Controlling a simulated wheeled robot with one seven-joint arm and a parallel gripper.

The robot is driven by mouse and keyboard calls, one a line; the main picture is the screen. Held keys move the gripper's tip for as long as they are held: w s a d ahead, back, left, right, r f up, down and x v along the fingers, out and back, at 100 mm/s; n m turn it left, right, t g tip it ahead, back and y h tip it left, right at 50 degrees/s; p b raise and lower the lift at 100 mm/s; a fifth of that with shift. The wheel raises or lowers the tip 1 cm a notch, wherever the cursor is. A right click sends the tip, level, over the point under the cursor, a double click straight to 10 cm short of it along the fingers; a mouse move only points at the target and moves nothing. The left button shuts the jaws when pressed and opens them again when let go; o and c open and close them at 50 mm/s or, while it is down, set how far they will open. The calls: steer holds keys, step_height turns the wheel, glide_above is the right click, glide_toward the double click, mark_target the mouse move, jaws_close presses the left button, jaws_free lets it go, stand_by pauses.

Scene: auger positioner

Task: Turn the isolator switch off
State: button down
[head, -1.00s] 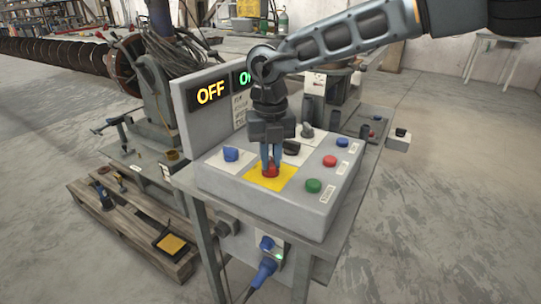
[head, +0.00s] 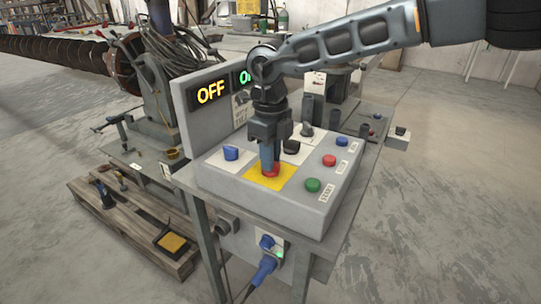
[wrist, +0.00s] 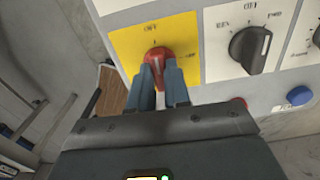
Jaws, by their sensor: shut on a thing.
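The isolator switch is a red rotary knob (head: 271,170) on a yellow plate (head: 262,181) at the front of the grey control box. My gripper (head: 270,168) points down at it from above, with its fingers on the knob. In the wrist view the red knob (wrist: 158,54) sits between the two blue-grey fingertips (wrist: 160,70), which are shut on it. The yellow plate (wrist: 126,45) there has an OFF mark above the knob and another small mark to its right. The fingers hide part of the knob, and I cannot tell its exact angle.
The display panel (head: 180,107) behind shows a yellow OFF and a green sign partly hidden by my arm.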

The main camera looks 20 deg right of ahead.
steer(key=shift+n, duration=0.4)
steer(key=c, duration=1.1)
jaws_free()
steer(key=shift+r, duration=3.9)
